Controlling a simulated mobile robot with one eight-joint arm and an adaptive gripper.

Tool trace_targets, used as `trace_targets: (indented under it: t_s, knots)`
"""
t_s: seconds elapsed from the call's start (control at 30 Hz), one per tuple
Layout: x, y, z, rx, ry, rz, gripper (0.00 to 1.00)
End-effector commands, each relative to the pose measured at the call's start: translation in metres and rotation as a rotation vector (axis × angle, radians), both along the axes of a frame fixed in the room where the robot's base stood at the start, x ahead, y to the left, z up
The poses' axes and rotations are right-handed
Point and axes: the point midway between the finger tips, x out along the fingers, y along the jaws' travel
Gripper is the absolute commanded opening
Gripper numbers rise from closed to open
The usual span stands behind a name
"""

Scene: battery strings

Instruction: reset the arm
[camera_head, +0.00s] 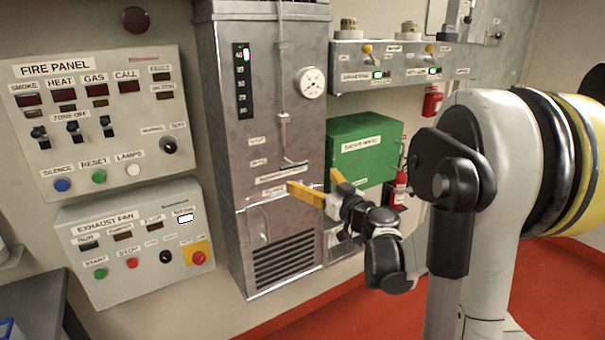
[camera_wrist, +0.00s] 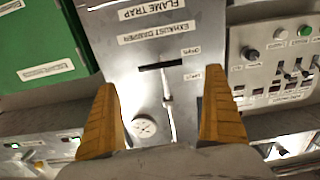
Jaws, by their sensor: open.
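My gripper (camera_head: 322,189) is at the end of my arm, in front of the lower part of the tall metal cabinet (camera_head: 262,120). Its two yellow fingers are spread apart with nothing between them. In the wrist view the open gripper (camera_wrist: 160,120) faces the cabinet front, which carries labels reading "FLAME TRAP" and "EXHAUST DAMPER", a dark slot (camera_wrist: 160,65) and a round gauge (camera_wrist: 144,126). I cannot tell whether a fingertip touches the cabinet.
A green box (camera_head: 365,150) is mounted right of the cabinet, with a red extinguisher (camera_head: 399,190) beside it. The fire panel (camera_head: 100,120) and exhaust fan panel (camera_head: 135,245) are on the wall at left. A switch panel (camera_head: 400,66) is above the green box. Red floor shows below.

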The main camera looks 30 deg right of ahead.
Motion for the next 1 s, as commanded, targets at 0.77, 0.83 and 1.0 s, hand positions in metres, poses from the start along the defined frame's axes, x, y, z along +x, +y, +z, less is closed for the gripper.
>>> trace_targets:
  t_s: [0.77,0.83,1.0]
  knots:
    - [-0.019,0.003,0.001,0.002,0.005,0.007,1.0]
    - [-0.02,0.018,0.002,0.007,0.029,0.031,1.0]
    - [-0.038,0.102,-0.001,0.041,0.202,0.158,1.0]
